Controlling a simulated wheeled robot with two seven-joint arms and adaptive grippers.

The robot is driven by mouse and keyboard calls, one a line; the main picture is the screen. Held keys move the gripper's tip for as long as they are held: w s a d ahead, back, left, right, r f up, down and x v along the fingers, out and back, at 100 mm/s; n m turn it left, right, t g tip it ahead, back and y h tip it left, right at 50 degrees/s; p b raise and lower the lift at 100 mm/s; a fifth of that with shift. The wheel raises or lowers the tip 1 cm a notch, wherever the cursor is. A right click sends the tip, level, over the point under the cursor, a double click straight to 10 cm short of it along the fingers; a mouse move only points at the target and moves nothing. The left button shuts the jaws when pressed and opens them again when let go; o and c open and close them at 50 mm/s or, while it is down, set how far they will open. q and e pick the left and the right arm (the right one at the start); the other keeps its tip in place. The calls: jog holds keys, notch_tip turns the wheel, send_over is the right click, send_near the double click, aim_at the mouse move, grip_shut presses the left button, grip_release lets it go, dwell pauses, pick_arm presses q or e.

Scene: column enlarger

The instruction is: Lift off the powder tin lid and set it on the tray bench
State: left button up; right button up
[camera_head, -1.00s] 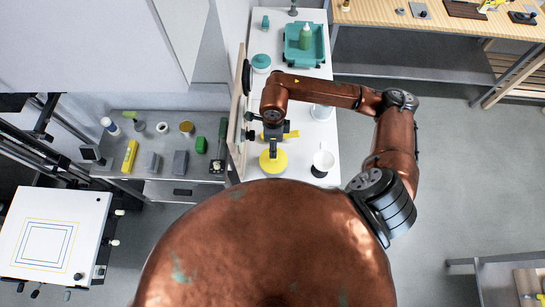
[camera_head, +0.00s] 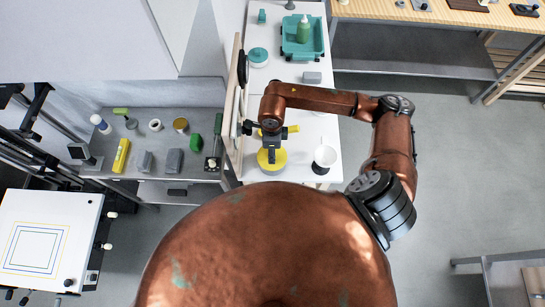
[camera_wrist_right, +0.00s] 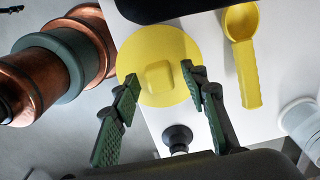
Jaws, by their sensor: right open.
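The powder tin's round yellow lid (camera_head: 277,165) sits near the front of the white bench, under my right gripper (camera_head: 271,154). In the right wrist view the lid (camera_wrist_right: 137,57) shows a raised square knob in its middle. There my right gripper (camera_wrist_right: 161,76) is open and empty, its green-padded fingertips on either side of the knob and apart from it. I cannot tell the exact height of the fingertips over the lid. The lid hides most of the tin. The white bench top (camera_head: 326,120), with a teal tray (camera_head: 290,48) at its back, runs away from me. My left gripper is not in view.
A yellow scoop (camera_wrist_right: 245,65) lies beside the lid. A white cup (camera_head: 325,155) stands right of the lid. A grey block (camera_head: 312,77) and a teal round container (camera_head: 258,56) stand farther back. An upright panel (camera_head: 233,110) borders the bench's left side.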

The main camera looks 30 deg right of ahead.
jog(key=shift+b, duration=0.6)
dwell(0.9)
jog(key=shift+c, duration=0.3)
grip_shut()
